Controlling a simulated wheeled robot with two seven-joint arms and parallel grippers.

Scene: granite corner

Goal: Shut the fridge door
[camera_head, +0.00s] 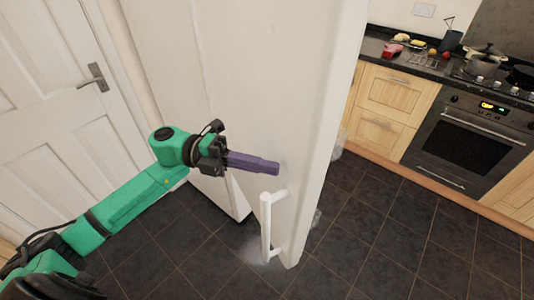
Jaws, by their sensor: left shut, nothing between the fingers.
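The tall white fridge door (285,80) fills the middle of the view and stands open, its free edge jutting out over the floor. Its white bar handle (267,228) is low on the face towards my left arm. A lower white part of the fridge (215,195) shows behind and below the door. My left gripper (272,168) is shut and empty, its purple fingers pointing right, in front of the door face and a little above the handle. I cannot tell whether the fingertips touch the door. My right gripper is out of view.
A white room door (45,100) with a metal lever handle is at the left. Wooden drawers (385,105) and an oven (460,140) stand at the right, with food and pots on the dark worktop. The dark tiled floor (390,230) is clear in front.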

